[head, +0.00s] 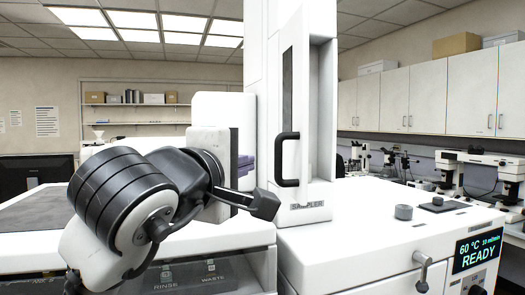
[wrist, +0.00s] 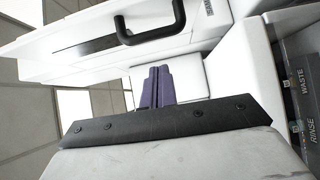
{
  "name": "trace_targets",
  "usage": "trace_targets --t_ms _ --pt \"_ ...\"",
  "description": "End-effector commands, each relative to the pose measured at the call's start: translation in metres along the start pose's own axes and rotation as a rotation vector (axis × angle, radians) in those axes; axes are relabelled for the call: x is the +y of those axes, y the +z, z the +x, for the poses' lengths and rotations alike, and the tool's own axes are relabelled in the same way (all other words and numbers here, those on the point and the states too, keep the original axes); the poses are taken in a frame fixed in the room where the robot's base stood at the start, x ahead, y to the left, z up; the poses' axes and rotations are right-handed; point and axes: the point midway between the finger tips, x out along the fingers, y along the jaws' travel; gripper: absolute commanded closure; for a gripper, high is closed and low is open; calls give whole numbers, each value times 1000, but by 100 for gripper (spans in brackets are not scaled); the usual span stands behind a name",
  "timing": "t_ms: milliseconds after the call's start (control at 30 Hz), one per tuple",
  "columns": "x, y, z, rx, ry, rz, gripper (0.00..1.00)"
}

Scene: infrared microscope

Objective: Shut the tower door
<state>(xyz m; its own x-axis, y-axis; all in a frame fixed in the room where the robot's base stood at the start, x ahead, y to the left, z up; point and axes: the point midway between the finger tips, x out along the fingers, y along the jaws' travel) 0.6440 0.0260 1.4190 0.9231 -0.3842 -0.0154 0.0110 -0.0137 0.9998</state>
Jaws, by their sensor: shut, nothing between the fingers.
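The tower (head: 322,190) is the tall white column in the middle of the head view. Its white door (head: 297,70) has a dark narrow window and stands at an angle, with a pale recess showing to its right, so it looks partly open. The black door handle (head: 278,160) is on the door's lower part; it also shows at the top of the wrist view (wrist: 150,38). My gripper (head: 247,164) has purple fingers, closed together and empty, left of the handle and apart from it. The fingers also show in the wrist view (wrist: 157,87). Their contact with anything cannot be told.
The white instrument top (head: 365,215) carries a small grey knob (head: 403,212). A front lever (head: 423,270) and a READY display (head: 478,253) are at right. Rinse and waste panels (head: 195,272) lie below my arm. Microscopes (head: 460,170) stand on the back bench.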

Motion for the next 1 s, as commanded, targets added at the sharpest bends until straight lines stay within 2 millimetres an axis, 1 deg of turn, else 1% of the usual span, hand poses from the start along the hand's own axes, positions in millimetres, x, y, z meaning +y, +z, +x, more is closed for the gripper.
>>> trace_targets --t_ms 33,100,300,733,1000 --pt "4 8 5 -1 1 6 100" --pt "3 14 11 -1 1 6 100" --pt "1 24 21 0 2 5 100" --pt "0 25 22 1 2 4 100" --pt "0 27 27 27 2 3 100"
